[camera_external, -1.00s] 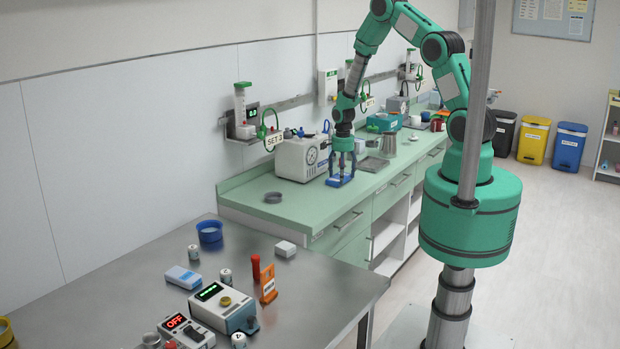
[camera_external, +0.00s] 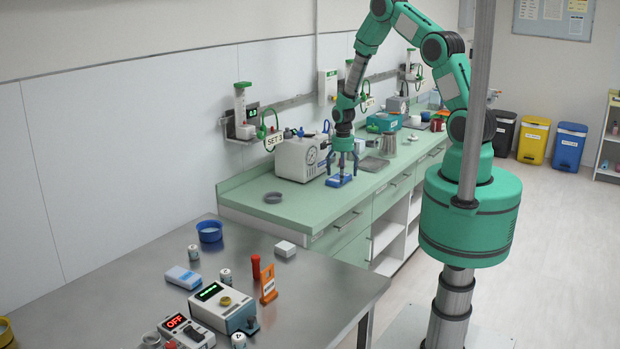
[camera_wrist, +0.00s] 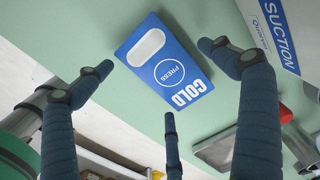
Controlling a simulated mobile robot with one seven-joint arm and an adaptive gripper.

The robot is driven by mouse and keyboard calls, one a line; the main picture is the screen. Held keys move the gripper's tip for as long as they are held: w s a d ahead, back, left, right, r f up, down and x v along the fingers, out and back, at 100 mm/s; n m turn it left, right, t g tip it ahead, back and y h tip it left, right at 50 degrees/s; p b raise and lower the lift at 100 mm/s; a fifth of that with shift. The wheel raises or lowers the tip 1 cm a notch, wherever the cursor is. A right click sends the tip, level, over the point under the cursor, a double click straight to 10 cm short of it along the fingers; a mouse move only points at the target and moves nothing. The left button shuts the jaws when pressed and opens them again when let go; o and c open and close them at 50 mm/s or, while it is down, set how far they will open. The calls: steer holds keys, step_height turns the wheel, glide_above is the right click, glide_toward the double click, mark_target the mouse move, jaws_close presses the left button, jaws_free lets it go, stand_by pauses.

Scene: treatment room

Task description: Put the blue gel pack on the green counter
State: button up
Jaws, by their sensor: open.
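The blue gel pack (camera_external: 339,180), printed "COLD" and "PRESS" with a white oval, lies flat on the green counter (camera_external: 241,203). In the wrist view the gel pack (camera_wrist: 166,62) lies beyond my fingertips, with bare green surface around it. My gripper (camera_external: 342,165) is open and directly above the pack. In the wrist view its blue-grey fingers (camera_wrist: 165,85) are spread wide, and none visibly grips the pack.
A white suction unit (camera_external: 298,160) stands left of my gripper against the wall side. A flat metal tray (camera_external: 373,165) and a metal jug (camera_external: 388,146) are to the right. The counter's near end is mostly clear, with a grey ring (camera_external: 272,197) on it.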

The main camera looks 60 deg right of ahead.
step_height(320, 180, up, 12)
stand_by(0.7)
stand_by(0.4)
steer(key=shift+r, duration=0.1)
steer(key=s+a+r+n+t, duration=0.1)
steer(key=s+a+r+n, duration=0.2)
steer(key=r, duration=0.6)
steer(key=s+a+r+n+t, duration=0.1)
steer(key=s+a+r+n, duration=0.15)
steer(key=r, duration=0.55)
steer(key=s+a+r+n+t, duration=0.1)
steer(key=s+a+r+n, duration=0.25)
steer(key=r, duration=0.55)
steer(key=s+a+r+n+t, duration=0.1)
steer(key=s+a+r+n, duration=0.1)
steer(key=s, duration=0.5)
steer(key=s+a+r+n, duration=0.3)
steer(key=s+r+n, duration=0.1)
steer(key=s+r, duration=0.2)
steer(key=s+a+r+n+t, duration=0.1)
steer(key=s+a+r+n, duration=0.2)
steer(key=s, duration=0.5)
steer(key=shift+r+t, duration=0.3)
steer(key=shift+r, duration=0.3)
